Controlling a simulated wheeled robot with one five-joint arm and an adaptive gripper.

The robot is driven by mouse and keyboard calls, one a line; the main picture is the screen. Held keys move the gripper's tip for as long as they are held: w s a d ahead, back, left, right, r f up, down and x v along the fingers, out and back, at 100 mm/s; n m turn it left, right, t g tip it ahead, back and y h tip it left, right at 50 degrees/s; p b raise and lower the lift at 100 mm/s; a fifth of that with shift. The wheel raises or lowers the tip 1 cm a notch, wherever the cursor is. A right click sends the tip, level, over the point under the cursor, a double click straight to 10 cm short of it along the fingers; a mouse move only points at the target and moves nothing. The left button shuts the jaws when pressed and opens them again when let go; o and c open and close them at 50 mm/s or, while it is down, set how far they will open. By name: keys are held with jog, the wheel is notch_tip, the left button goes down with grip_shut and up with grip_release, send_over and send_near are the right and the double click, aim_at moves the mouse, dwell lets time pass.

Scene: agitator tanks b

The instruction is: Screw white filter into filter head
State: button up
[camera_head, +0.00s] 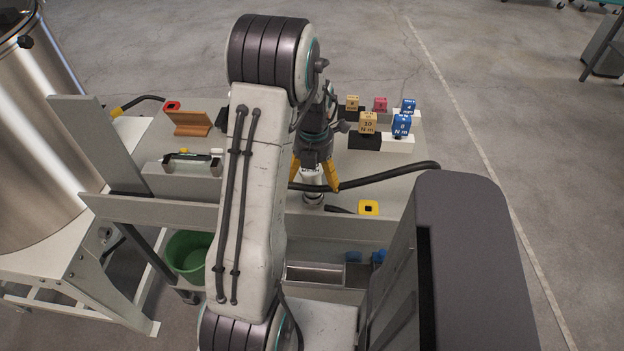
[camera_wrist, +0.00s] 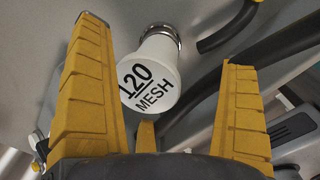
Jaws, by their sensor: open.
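The white filter (camera_wrist: 148,80), marked "120 MESH", shows between the yellow fingers of my gripper (camera_wrist: 163,45) in the wrist view. A shiny metal ring (camera_wrist: 162,31) is at its far end; I cannot tell whether this is the filter head or how tightly they are joined. My gripper is open, with a gap visible beside the filter on both sides. In the head view my gripper (camera_head: 313,184) points down at the bench, with the white filter (camera_head: 311,175) between its fingers and metal (camera_head: 313,198) below it. My arm hides part of the bench.
A black hose (camera_head: 400,172) runs along the bench behind the filter. A yellow-framed block (camera_head: 369,208) lies to the right. Coloured labelled blocks (camera_head: 369,122) stand at the back right. A green bucket (camera_head: 188,252) sits below left, and a steel tank (camera_head: 35,140) stands at far left.

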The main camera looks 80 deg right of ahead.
jog(key=shift+f+n+b, duration=0.1)
jog(key=shift+n+b, duration=0.45)
jog(key=shift+n, duration=1.35)
jog(key=shift+w, duration=0.1)
jog(key=c, duration=1.6)
jog(key=m, duration=0.4)
jog(key=shift+m, duration=0.3)
jog(key=m+b, duration=0.1)
jog(key=m, duration=0.3)
jog(key=shift+m, duration=1.5)
